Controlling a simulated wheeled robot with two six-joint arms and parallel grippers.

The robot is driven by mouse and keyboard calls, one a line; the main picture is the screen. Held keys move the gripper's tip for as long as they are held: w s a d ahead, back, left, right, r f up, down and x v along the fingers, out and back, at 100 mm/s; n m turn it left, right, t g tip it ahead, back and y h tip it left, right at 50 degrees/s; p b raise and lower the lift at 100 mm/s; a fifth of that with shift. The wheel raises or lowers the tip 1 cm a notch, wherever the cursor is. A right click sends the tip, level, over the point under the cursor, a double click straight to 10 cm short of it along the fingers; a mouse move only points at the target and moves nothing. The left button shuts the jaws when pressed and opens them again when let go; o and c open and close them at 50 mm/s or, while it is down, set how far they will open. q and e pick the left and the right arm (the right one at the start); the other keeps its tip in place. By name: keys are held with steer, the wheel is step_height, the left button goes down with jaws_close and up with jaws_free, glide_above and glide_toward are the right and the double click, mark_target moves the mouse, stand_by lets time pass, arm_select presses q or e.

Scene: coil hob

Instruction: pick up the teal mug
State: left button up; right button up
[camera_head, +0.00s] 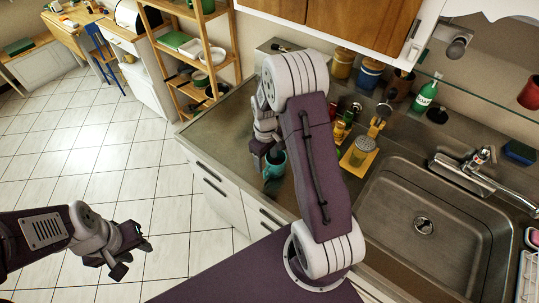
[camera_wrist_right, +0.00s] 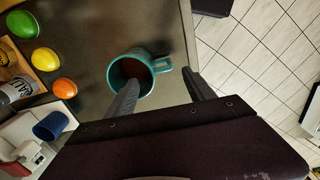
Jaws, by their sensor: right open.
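The teal mug (camera_head: 274,166) stands on the metal counter near its front edge, partly hidden by my right gripper (camera_head: 264,150) in the head view. In the right wrist view the mug (camera_wrist_right: 117,72) is upright with a dark reddish inside, its handle (camera_wrist_right: 162,65) pointing right. My right gripper (camera_wrist_right: 161,80) is open there; its left finger overlaps the mug's near side and its right finger is beyond the handle. Whether a finger touches the mug is unclear. My left gripper (camera_head: 130,256) hangs over the tiled floor, empty, with its fingers apart.
In the wrist view, a lime (camera_wrist_right: 22,24), a lemon (camera_wrist_right: 46,60), an orange (camera_wrist_right: 65,88) and a blue cup (camera_wrist_right: 48,126) lie left of the mug. The sink (camera_head: 424,226) is at the right. A wooden shelf (camera_head: 205,50) stands beyond the counter's far end.

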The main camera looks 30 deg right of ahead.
mark_target(267, 169)
steer(key=shift+s+f+p, duration=0.2)
steer(key=shift+f, duration=0.4)
steer(key=shift+s+f+p, duration=0.2)
steer(key=shift+f, duration=0.7)
steer(key=shift+w+f, duration=0.15)
steer(key=shift+f+p, duration=0.35)
steer(key=shift+f, duration=0.05)
step_height(267, 169, down, 4)
steer(key=shift+r+p, duration=0.1)
steer(key=shift+p, duration=0.55)
steer(key=shift+f, duration=0.25)
arm_select(q)
steer(key=r, duration=0.3)
steer(key=shift+s, duration=0.2)
arm_select(e)
jaws_close()
